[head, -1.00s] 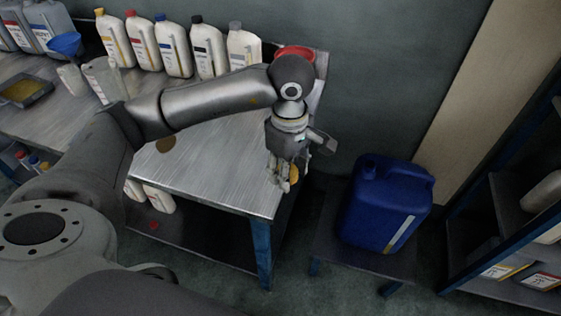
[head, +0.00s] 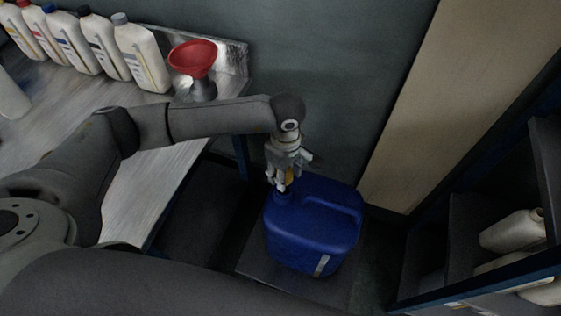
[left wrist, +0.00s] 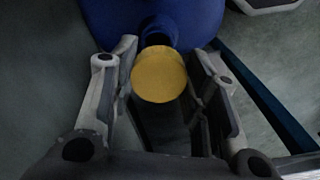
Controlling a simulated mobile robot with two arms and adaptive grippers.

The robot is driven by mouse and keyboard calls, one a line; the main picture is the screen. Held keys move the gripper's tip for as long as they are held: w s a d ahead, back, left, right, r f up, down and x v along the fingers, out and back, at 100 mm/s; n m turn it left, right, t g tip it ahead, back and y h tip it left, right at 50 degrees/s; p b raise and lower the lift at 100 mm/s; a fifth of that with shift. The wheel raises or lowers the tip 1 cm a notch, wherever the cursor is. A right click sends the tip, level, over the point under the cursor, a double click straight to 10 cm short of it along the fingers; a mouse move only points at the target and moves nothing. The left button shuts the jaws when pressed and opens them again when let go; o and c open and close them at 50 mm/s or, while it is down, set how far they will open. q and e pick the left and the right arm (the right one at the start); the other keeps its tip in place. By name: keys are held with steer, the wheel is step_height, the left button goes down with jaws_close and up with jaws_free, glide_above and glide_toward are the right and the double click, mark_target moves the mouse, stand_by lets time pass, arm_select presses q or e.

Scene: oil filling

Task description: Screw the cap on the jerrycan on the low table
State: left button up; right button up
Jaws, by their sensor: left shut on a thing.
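The blue jerrycan (head: 318,232) stands upright on the dark low table (head: 256,264) in the head view. My left gripper (head: 279,184) is over the jerrycan's far left top corner, pointing down. It is shut on the yellow cap (left wrist: 158,75), which shows between the fingers in the left wrist view. In the head view only a sliver of the cap shows. The jerrycan's dark blue neck (left wrist: 159,28) shows just past the cap in the wrist view. I cannot tell whether cap and neck touch. My right gripper is not in view.
A metal-topped workbench (head: 150,195) stands left, with a red funnel (head: 193,58) and several white bottles along its back. A shelf rack (head: 470,225) with white containers is at the right. The wall is close behind the jerrycan.

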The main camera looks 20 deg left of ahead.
arm_select(q)
steer(key=shift+w+d+f, duration=0.1)
steer(key=shift+w+f, duration=0.05)
steer(key=shift+f, duration=0.15)
steer(key=shift+f+b, duration=0.3)
steer(key=shift+f, duration=0.4)
step_height(320, 180, down, 2)
steer(key=shift+f+b, duration=0.1)
steer(key=shift+b, duration=0.7)
steer(key=shift+f, duration=0.35)
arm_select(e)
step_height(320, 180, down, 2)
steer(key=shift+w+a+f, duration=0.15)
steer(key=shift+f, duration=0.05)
